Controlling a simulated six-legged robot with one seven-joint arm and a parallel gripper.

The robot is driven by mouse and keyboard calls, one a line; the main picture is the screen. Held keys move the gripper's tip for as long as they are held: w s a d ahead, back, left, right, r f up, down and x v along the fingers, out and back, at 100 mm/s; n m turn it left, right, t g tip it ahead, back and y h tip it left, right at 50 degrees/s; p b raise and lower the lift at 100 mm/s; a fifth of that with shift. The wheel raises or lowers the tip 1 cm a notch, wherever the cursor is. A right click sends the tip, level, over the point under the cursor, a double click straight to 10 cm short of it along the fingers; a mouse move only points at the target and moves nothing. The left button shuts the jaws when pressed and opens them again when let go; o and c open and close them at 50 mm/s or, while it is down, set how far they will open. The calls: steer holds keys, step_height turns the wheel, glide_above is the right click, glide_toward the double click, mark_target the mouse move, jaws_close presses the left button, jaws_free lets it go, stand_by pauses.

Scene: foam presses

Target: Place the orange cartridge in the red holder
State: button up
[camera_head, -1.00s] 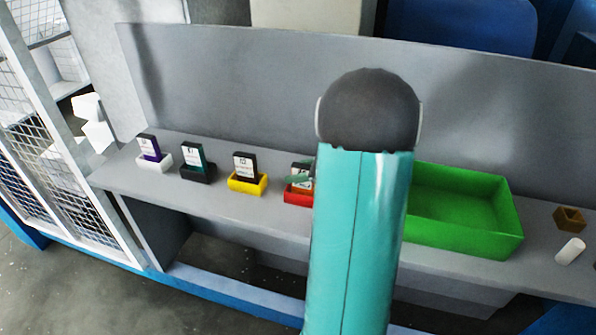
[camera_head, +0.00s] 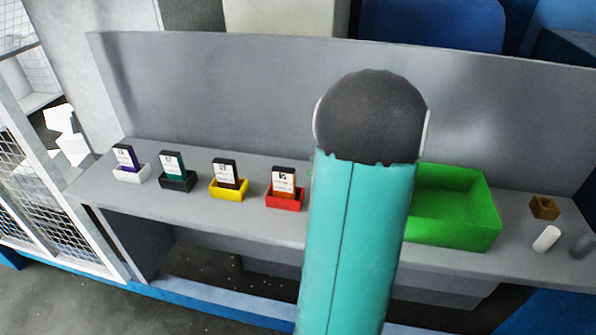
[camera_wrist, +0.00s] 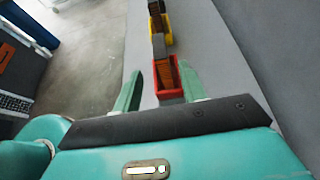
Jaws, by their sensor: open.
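The orange cartridge (camera_head: 284,180) has a dark top, an orange side and a white label. It stands in the red holder (camera_head: 285,203) on the grey bench in the head view. In the wrist view its brownish-orange body (camera_wrist: 166,74) shows inside the red holder (camera_wrist: 171,95). My gripper (camera_wrist: 161,70) is open, with one green finger to each side of the red holder in the picture. The fingers do not visibly touch the cartridge. In the head view my arm hides nearly all of the gripper.
To the left stand a yellow holder (camera_head: 229,191), a black holder (camera_head: 178,184) and a white holder (camera_head: 131,176), each with a cartridge. A green bin (camera_head: 455,235) is at right, with a brown block (camera_head: 544,207) and a white cylinder (camera_head: 546,239) beyond. A grey panel backs the bench.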

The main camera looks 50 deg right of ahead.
steer(key=w+a+r+n+g, duration=0.25)
steer(key=a+n, duration=0.35)
steer(key=a, duration=0.4)
steer(key=w+a+r+n+g, duration=0.1)
steer(key=a+n+g, duration=0.4)
steer(key=a, duration=0.6)
steer(key=s+a+r+n+t+h, duration=0.1)
steer(key=s+a+n+h, duration=0.2)
steer(key=a+n, duration=0.5)
steer(key=s+a+r+n+h, duration=0.1)
steer(key=s+a+n+h, duration=0.1)
steer(key=a+n, duration=0.6)
steer(key=s+n, duration=0.1)
steer(key=n, duration=0.2)
steer(key=shift+s+a+n+t+h, duration=0.3)
steer(key=shift+t+h, duration=0.05)
steer(key=shift+h, duration=0.05)
steer(key=shift+c, duration=0.6)
steer(key=shift+a, duration=0.1)
